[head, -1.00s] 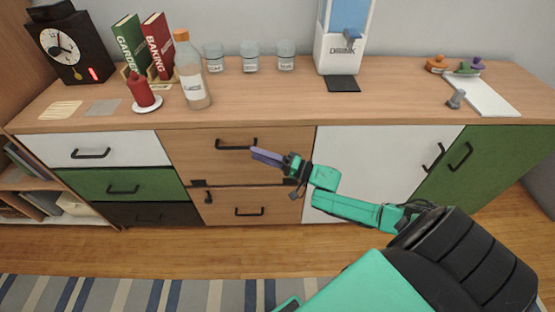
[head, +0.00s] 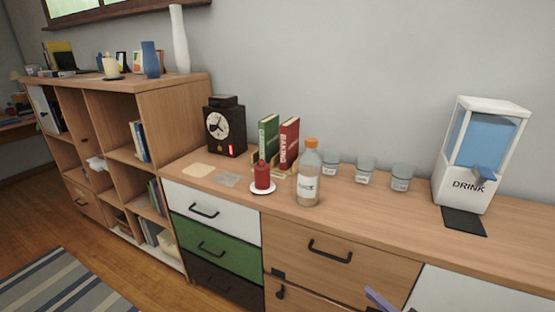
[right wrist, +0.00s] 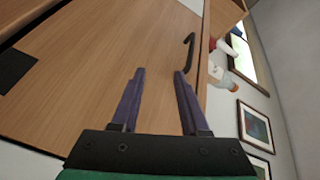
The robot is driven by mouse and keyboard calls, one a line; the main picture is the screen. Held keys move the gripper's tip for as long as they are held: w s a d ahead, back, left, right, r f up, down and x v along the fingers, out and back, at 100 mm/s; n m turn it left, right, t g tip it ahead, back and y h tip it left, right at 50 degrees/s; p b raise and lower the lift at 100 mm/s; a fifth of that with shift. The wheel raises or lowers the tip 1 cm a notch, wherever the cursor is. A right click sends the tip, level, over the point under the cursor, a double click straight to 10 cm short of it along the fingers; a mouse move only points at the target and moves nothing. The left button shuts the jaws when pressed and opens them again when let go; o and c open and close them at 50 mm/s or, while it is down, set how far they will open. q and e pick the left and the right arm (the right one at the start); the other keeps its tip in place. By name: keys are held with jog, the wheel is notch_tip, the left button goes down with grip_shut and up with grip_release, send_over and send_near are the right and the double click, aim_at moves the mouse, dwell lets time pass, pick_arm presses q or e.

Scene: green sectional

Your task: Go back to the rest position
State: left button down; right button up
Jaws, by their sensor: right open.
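My right gripper (right wrist: 158,95) is open and empty in the right wrist view, its two purple fingers spread apart. Beyond them is the wooden drawer front (right wrist: 95,65) with a dark handle (right wrist: 189,52). In the head view only a purple fingertip of the right gripper (head: 378,299) shows at the bottom edge, in front of the wooden drawers (head: 365,272). The rest of the right arm is out of the head view. My left gripper is in neither view.
The sideboard top (head: 400,222) holds a clock (head: 225,128), books (head: 268,140), a red candle (head: 262,176), a bottle (head: 309,175), several jars (head: 365,171) and a drink dispenser (head: 482,155). An open shelf unit (head: 172,115) stands at left. Floor with a striped rug (head: 65,285) lies lower left.

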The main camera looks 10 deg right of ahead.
jog(key=s+d+f+n+g+h+p, duration=0.2)
jog(key=s+f+g+h+p, duration=0.15)
jog(key=s+f, duration=0.4)
jog(key=s+d+f+n+g+h+p, duration=0.1)
jog(key=s+f+n+g+h+p, duration=0.25)
jog(key=f, duration=0.65)
pick_arm(q)
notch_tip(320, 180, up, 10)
jog(key=p, duration=0.2)
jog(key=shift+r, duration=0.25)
pick_arm(e)
jog(key=s+a+f+n+g, duration=0.1)
jog(key=s+a+f+g, duration=0.1)
jog(key=s, duration=0.6)
jog(key=s+a+f+n+g+h, duration=0.1)
jog(key=s+a+f+g, duration=0.2)
jog(key=s, duration=0.5)
jog(key=s+a+f+n+g, duration=0.2)
jog(key=s+a+f, duration=0.1)
jog(key=s, duration=0.6)
jog(key=shift+a+f+h, duration=0.15)
jog(key=shift+f+h, duration=0.25)
jog(key=shift+f, duration=0.3)
